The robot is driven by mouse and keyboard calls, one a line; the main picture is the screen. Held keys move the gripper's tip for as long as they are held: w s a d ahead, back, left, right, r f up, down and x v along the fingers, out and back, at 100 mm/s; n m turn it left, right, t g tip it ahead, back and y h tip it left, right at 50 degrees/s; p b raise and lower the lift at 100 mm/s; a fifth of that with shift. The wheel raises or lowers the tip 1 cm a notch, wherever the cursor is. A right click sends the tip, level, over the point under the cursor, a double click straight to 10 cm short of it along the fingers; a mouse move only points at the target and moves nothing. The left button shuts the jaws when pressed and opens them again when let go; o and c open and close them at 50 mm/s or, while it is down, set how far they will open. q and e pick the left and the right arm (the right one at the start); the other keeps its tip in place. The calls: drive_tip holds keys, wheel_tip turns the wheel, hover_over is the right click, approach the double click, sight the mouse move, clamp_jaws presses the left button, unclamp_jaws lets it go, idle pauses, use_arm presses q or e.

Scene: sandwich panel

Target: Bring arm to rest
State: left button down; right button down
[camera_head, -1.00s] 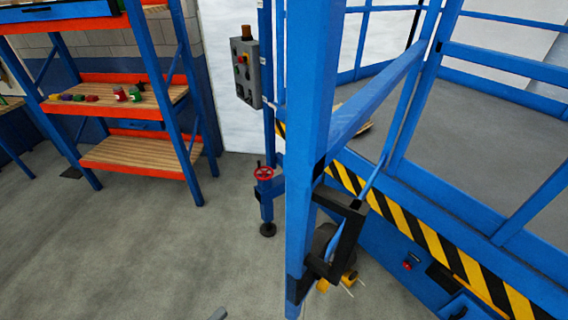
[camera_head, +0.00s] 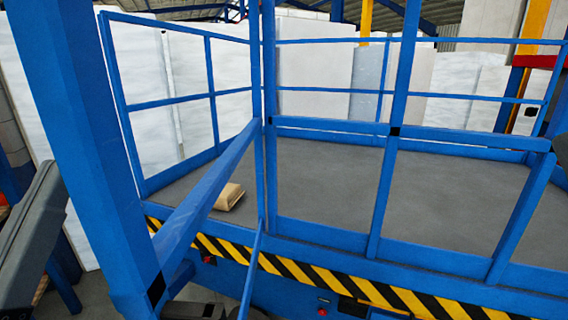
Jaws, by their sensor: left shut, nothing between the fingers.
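My left gripper (camera_head: 32,232) shows as a dark grey shape at the left edge, partly cut off by the frame. It is shut and holds nothing that I can see. Its fingers are not clearly visible. It is left of the thick blue post (camera_head: 105,150), apart from the lift platform. My right gripper is not in view.
A blue railing (camera_head: 330,124) surrounds the grey lift platform (camera_head: 320,185). A tan block (camera_head: 229,196) lies on its floor. Yellow and black striping (camera_head: 290,270) runs along its near edge. A diagonal blue bar (camera_head: 205,195) crosses in front.

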use_arm(q)
wheel_tip(320, 180, up, 26)
drive_tip(key=s+t+p, duration=0.1)
drive_tip(key=p, duration=2.2)
drive_tip(key=shift+s+r+y+p, duration=0.2)
drive_tip(key=shift+y+p, duration=0.1)
drive_tip(key=shift+y, duration=0.1)
